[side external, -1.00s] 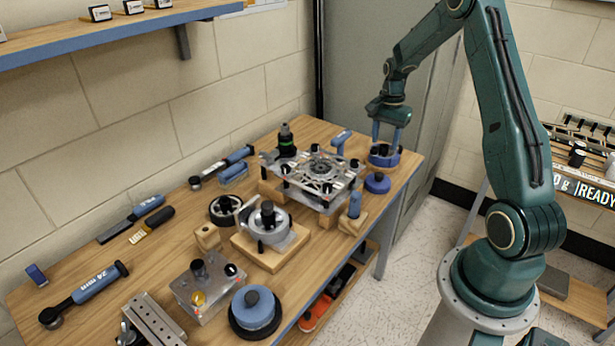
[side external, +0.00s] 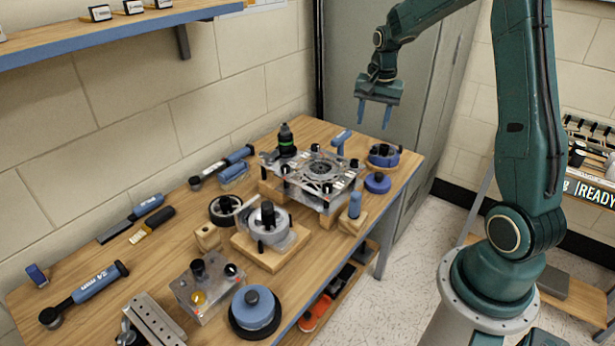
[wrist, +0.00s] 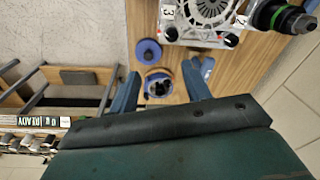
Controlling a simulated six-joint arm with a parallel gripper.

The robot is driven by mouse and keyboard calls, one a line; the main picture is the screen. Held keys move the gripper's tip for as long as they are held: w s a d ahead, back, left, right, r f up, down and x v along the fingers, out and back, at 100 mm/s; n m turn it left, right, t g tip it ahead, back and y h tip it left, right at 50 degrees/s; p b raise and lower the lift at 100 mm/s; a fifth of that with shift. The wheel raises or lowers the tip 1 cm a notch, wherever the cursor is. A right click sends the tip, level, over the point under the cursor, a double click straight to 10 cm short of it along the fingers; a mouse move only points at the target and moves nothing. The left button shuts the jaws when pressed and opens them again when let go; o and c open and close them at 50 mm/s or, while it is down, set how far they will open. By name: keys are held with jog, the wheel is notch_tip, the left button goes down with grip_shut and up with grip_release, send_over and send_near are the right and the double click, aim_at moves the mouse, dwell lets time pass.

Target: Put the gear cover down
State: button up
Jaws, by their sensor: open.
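My gripper (side external: 374,113) is open and empty, raised above the far right end of the bench. Below it a round blue-purple part with a dark centre, which looks like the gear cover (side external: 384,159), rests on the wooden top. In the wrist view this part (wrist: 158,86) lies between my two spread fingers (wrist: 160,92), apart from them and farther down. Whether it sits on a holder or directly on the wood I cannot tell.
A blue knobbed disc (side external: 377,183) lies just in front of the part. A metal assembly (side external: 318,172) with black knobs stands to its left, near a black bottle with a green band (side external: 286,140). The air around my gripper is clear.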

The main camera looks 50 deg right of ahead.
jog(key=s+a+r+n+t, duration=0.1)
jog(key=s+a+r+n, duration=0.3)
jog(key=a+r, duration=0.3)
jog(key=s+a+r+n+t, duration=0.1)
jog(key=s+a+r+n, duration=0.3)
jog(key=a, duration=0.5)
jog(key=s+a+r+n+t, duration=0.1)
jog(key=s+a+n+t, duration=0.1)
jog(key=s+a+n, duration=0.4)
jog(key=s+a, duration=0.2)
jog(key=s, duration=0.3)
jog(key=shift+s+a+r+t+y, duration=0.3)
